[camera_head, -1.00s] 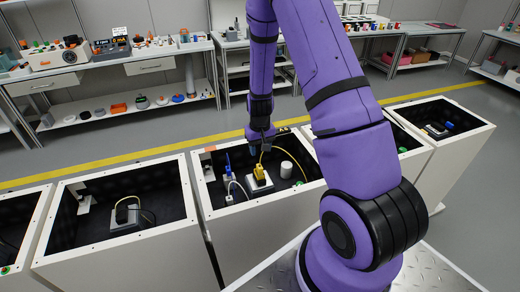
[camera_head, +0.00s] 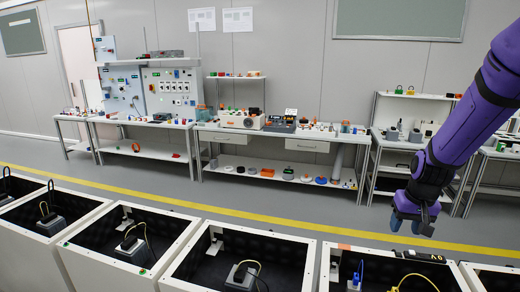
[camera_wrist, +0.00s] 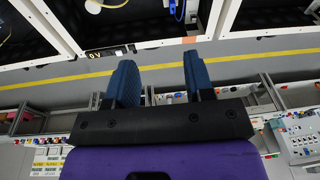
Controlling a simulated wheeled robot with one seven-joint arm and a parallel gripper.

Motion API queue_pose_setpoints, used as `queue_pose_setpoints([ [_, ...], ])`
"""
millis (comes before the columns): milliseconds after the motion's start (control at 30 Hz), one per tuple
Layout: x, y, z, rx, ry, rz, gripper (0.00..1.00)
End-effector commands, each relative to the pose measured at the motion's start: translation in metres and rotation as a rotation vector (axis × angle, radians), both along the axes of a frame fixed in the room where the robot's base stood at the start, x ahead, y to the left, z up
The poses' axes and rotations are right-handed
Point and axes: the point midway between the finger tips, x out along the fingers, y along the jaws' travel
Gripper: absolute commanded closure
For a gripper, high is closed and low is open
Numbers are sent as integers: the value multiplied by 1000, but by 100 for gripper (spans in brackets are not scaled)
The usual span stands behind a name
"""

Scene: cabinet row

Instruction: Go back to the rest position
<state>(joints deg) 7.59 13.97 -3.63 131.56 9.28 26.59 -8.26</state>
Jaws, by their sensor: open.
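My purple arm comes in from the right in the head view. My gripper (camera_head: 411,226) hangs at its end with its blue fingers pointing down, above and beyond the back edge of the cabinet row. The wrist view shows the two blue fingers of my gripper (camera_wrist: 158,75) wide apart with nothing between them. An open-topped cabinet (camera_head: 325,262) at lower right holds a blue plug (camera_head: 357,273) and a yellow cable (camera_head: 418,277); its lower part is cut off by the frame.
Behind a yellow floor line (camera_head: 300,226) stand workbenches (camera_head: 262,136) and shelves. The floor strip between is clear.

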Motion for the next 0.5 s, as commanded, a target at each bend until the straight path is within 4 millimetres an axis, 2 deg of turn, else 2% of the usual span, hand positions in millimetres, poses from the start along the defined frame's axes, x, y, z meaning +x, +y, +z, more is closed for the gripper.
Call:
queue_pose_setpoints([
  [33,-6,5,18,-2,-21,11,52],
  [200,-30,21,67,-2,-66,40,52],
  [500,-85,46,137,-17,-146,92,52],
])
